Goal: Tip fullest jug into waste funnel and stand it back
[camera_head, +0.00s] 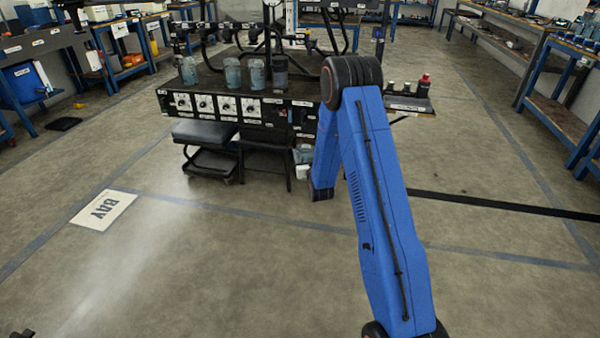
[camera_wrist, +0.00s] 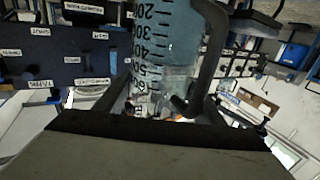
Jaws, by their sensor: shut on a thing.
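In the wrist view a clear graduated jug (camera_wrist: 165,40) with a dark handle (camera_wrist: 208,60) stands in front of my gripper (camera_wrist: 165,112), which is shut on it. Bluish liquid shows in the jug, at the low-number end of its scale. In the head view my gripper is mostly hidden behind my blue arm. Several similar jugs stand in a row on the bench, among them a left one (camera_head: 190,70), a middle one (camera_head: 232,73) and another (camera_head: 256,74). A darker vessel (camera_head: 280,73) stands at their right. I cannot make out the waste funnel.
The dark bench (camera_head: 205,85) has dials along its front. Stools (camera_head: 207,132) stand below it. A red-capped bottle (camera_head: 424,85) is on its right shelf. Blue-framed workbenches (camera_head: 560,110) line the sides. The floor around a BAY sign (camera_head: 103,210) is clear.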

